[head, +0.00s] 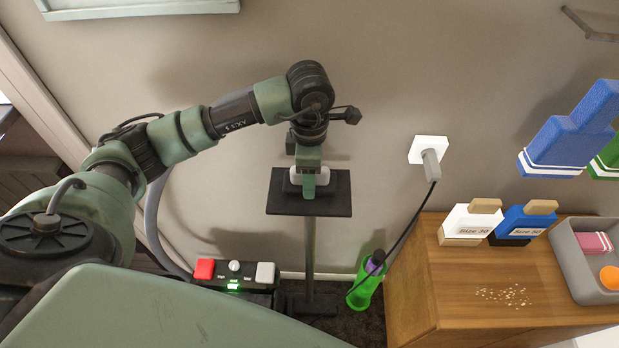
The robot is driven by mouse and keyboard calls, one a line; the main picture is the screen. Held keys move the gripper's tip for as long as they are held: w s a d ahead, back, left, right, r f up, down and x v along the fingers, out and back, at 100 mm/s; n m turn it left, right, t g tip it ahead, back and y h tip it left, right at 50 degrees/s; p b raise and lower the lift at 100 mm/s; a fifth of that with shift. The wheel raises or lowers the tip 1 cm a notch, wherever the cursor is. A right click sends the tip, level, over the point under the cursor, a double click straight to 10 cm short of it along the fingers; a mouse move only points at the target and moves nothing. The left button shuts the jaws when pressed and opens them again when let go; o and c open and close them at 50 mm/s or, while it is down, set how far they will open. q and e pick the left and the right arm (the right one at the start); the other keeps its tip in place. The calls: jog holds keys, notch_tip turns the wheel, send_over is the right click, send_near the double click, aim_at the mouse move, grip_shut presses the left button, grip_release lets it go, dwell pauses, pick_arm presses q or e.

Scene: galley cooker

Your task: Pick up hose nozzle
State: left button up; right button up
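I cannot clearly make out the hose nozzle. A grey hose (154,220) runs down behind my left arm toward a dark box with buttons. A small whitish object (296,176) sits at the black stand top (283,203), partly hidden by my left gripper (309,184); I cannot tell if it is the nozzle. My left gripper points down right over this object. Its fingers overlap it in the picture, and whether they grip it cannot be seen. My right gripper is not in view.
The button box (238,271) stands low, left of the stand's post. A green bottle-like thing (364,291) with a purple top stands right of it, near a cable from the wall plug (431,163).

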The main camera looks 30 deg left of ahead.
pick_arm(q)
notch_tip(320, 180, up, 8)
jog(key=shift+w+f+b, duration=0.1)
jog(key=shift+b, duration=0.95)
notch_tip(320, 180, up, 11)
jog(key=shift+p, duration=0.35)
